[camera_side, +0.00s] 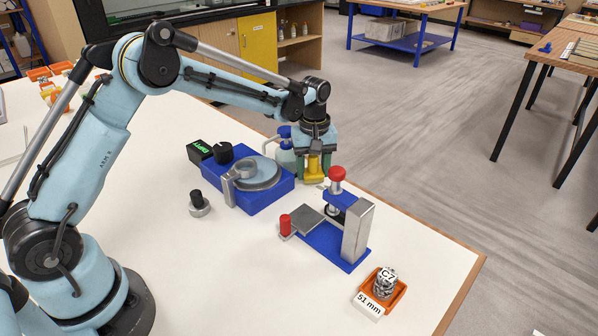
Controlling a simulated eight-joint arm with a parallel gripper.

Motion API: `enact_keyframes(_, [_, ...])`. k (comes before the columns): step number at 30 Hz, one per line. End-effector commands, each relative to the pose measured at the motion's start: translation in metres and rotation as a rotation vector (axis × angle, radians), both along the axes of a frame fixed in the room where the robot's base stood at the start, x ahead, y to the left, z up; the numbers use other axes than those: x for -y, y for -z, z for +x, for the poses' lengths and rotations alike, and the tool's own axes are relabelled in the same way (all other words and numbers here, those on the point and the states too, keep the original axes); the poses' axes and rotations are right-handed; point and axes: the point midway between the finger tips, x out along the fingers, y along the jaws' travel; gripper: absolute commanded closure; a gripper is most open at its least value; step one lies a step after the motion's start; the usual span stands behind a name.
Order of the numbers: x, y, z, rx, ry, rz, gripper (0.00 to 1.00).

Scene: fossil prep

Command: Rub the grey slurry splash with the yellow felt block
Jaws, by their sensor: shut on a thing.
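My gripper (314,176) points down over the white table, behind the blue press and right of the blue turntable unit. It is shut on the yellow felt block (314,166), which sits between its fingers. The block is low, at or close to the table top; I cannot tell whether it touches. I cannot make out the grey slurry splash clearly; the gripper, the block and the press hide part of the table there.
A blue press (325,243) with a red knob stands just in front of the gripper. A blue turntable unit (262,190) is to the left, with a bottle (285,157) behind. An orange tray (398,291) sits front right. The table's right edge (440,232) is near.

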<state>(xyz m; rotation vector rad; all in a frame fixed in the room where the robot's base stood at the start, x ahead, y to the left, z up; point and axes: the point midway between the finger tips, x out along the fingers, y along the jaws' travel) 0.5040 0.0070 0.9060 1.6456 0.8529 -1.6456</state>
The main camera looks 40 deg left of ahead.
Motion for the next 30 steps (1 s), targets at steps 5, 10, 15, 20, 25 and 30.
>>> enact_keyframes(5, [0.012,0.011,0.0,0.0,0.003,0.0,0.72])
enact_keyframes(10, [0.027,0.012,0.0,0.0,0.003,0.0,0.72])
enact_keyframes(15, [0.043,0.011,0.0,0.0,0.003,0.0,0.72])
enact_keyframes(20, [0.057,0.011,0.0,0.0,0.002,0.0,0.72])
enact_keyframes(25, [0.072,0.011,0.0,0.0,0.002,0.0,0.72])
enact_keyframes(30, [0.063,0.012,0.0,0.0,-0.004,0.0,0.72])
